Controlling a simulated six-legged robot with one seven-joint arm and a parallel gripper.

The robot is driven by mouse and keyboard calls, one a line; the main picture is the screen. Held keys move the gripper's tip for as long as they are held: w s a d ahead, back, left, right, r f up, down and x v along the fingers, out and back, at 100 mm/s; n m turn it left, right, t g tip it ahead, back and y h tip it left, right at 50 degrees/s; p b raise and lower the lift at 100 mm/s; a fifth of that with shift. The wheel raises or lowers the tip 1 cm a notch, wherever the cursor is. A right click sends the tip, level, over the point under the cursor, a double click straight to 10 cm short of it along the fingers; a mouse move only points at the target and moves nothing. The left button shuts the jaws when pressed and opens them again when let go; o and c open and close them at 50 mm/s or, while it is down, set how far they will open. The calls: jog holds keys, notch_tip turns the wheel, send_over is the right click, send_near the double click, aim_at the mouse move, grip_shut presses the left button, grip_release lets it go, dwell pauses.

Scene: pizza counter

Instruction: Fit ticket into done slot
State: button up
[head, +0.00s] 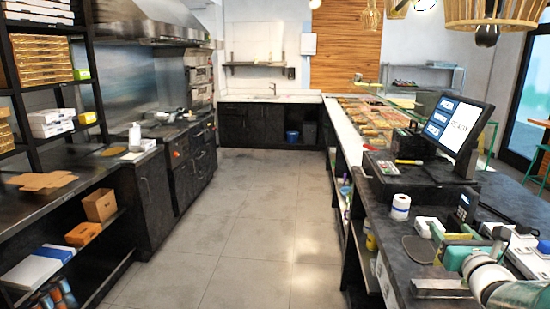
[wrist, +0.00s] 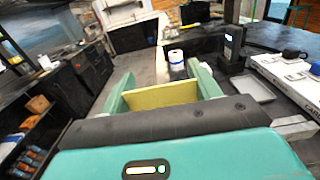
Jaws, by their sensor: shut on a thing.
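My gripper (wrist: 165,82) has pale green fingers, shut on a flat yellow ticket (wrist: 160,95) that spans the space between them. A white box with label-like marks on top (wrist: 282,72) is on the counter to the right of my gripper. I cannot tell which part of it, if any, is the done slot.
A white roll with a blue band (head: 400,207) stands on the dark counter beyond my gripper. A card terminal (wrist: 232,45) and a shallow grey tray (wrist: 252,88) are to the right. The register screen (head: 445,125) stands farther back. The floor aisle (head: 235,220) is clear.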

jog(key=w+a+f+n+y, duration=0.1)
jog(key=a+f+n+y, duration=0.1)
jog(key=a+f, duration=0.7)
jog(key=w+a+f+n+y, duration=0.2)
jog(key=a+f+y, duration=0.3)
jog(key=a+f, duration=0.4)
notch_tip(320, 180, down, 2)
jog(key=shift+w+a+f+n+g, duration=0.2)
jog(key=shift+w+n+g, duration=0.1)
jog(key=shift+g, duration=0.1)
jog(key=shift+w+a, duration=0.1)
